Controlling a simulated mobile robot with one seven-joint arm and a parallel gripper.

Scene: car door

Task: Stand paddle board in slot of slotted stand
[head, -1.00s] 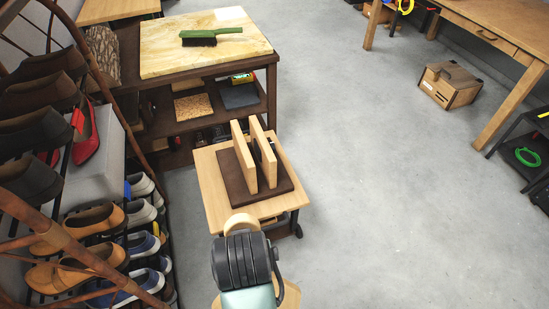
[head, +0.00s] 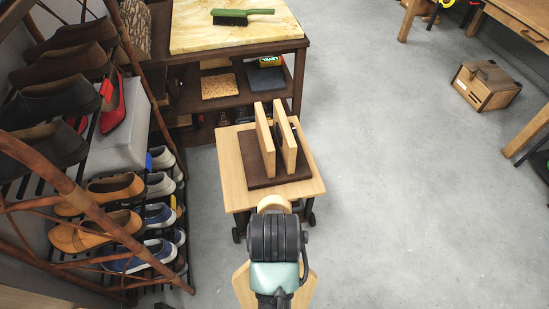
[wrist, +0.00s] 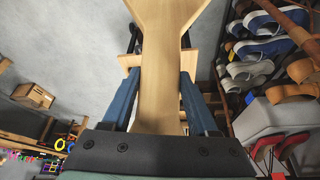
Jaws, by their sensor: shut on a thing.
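My gripper (wrist: 158,88) is shut on the paddle board (wrist: 160,105); its blue fingers lie on both sides of the narrow handle in the wrist view. The board's wide part reaches the top of that view. In the head view, parts of the pale wooden paddle board (head: 241,287) show around my dark wrist, which hides the fingers. The slotted stand (head: 262,178) has a dark brown base and two pale upright panels with a gap between them. The stand is ahead of my gripper, apart from the paddle in the picture. The gap looks empty.
The stand sits on a small wheeled cart (head: 235,178). Behind it is a shelved bench (head: 188,38) with a green brush (head: 240,15). A shoe rack (head: 75,232) stands close on the left.

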